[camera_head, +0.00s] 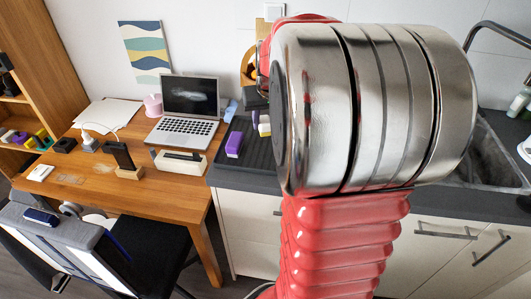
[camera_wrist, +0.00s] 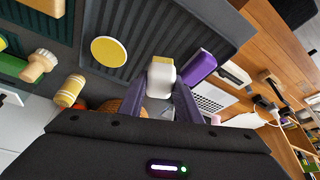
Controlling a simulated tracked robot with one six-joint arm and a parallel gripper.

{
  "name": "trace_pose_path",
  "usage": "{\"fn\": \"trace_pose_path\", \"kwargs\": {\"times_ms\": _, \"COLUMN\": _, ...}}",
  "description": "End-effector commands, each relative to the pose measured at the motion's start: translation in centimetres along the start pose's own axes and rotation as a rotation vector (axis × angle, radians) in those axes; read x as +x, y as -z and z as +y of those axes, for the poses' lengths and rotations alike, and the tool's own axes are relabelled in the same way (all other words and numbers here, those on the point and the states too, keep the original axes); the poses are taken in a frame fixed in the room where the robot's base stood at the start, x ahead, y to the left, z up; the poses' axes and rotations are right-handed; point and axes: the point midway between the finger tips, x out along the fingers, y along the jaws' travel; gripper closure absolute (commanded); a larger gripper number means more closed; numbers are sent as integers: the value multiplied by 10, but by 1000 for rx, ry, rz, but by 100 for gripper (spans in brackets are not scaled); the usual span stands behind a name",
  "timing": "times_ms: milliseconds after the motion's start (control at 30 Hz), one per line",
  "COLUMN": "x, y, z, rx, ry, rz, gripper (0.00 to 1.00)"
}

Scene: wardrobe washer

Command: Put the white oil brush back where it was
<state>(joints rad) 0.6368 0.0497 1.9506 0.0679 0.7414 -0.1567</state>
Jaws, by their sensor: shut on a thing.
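The white oil brush (camera_wrist: 161,70) is between the two dark purple fingers of my gripper (camera_wrist: 162,82) in the wrist view. My gripper is shut on it. In the head view a small white piece (camera_head: 264,125), which looks like the brush, shows beside my arm above the dark ribbed mat (camera_head: 216,174). A purple oil brush (camera_head: 235,145) stands on that mat to its left, and it also shows in the wrist view (camera_wrist: 199,67). I cannot tell whether the white brush touches the mat. My arm hides much of the counter in the head view.
The wrist view shows a yellow disc (camera_wrist: 108,51), a yellow-topped cylinder (camera_wrist: 70,90) and a wooden-handled brush (camera_wrist: 38,66). A laptop (camera_head: 188,108) and a white box (camera_head: 181,162) stand on the wooden desk at left. A sink (camera_head: 490,160) lies right of my arm.

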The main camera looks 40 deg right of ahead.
Motion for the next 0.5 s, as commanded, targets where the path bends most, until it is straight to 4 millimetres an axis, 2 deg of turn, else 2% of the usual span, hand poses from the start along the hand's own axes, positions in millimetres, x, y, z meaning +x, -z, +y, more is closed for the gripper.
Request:
{"fn": "trace_pose_path", "kwargs": {"times_ms": 300, "x": 43, "y": -19, "z": 0, "rx": 0, "ry": 1, "rz": -5, "gripper": 91}}
{"fn": "trace_pose_path", "kwargs": {"times_ms": 500, "x": 55, "y": -23, "z": 0, "rx": 0, "ry": 0, "rz": 0, "gripper": 91}}
